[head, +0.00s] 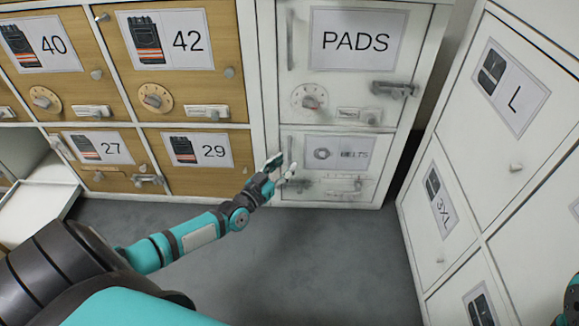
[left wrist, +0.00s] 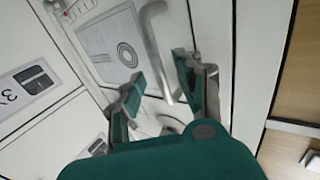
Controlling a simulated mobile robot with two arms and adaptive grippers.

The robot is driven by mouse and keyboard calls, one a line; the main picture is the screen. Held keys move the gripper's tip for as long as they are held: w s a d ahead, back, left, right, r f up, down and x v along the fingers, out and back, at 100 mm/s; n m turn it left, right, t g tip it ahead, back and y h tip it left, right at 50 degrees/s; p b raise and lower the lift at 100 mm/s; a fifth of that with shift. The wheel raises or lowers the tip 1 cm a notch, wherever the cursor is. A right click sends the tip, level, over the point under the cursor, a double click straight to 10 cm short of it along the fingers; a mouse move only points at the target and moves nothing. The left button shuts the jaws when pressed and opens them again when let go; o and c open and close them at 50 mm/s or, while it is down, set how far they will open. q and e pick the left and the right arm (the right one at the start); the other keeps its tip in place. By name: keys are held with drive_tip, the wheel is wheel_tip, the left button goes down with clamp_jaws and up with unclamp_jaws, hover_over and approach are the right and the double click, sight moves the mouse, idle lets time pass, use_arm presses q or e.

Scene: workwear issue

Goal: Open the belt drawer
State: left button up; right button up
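The belt drawer (head: 337,165) is the low white front under the PADS front, with a ring picture and a partly blurred label. It looks shut, flush with its frame. An upright bar handle (left wrist: 153,45) is at its left side; the ring label (left wrist: 112,48) shows beside it in the left wrist view. My left gripper (head: 284,166) is in front of this handle. In the left wrist view the fingers (left wrist: 160,82) are apart, with the handle's end between them; I cannot tell whether they touch it. My right gripper is out of view.
The PADS front (head: 340,60) is above, with a dial and latch. Wooden lockers (head: 190,100) stand at left, one low white compartment (head: 38,208) open there. A white cabinet (head: 500,150) stands close on the right. The grey floor (head: 320,260) between is clear.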

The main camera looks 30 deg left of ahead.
sight(289, 161)
use_arm(q)
drive_tip(key=shift+w+d+b, duration=0.1)
drive_tip(key=shift+w+b, duration=0.4)
drive_tip(key=shift+w, duration=1.05)
clamp_jaws()
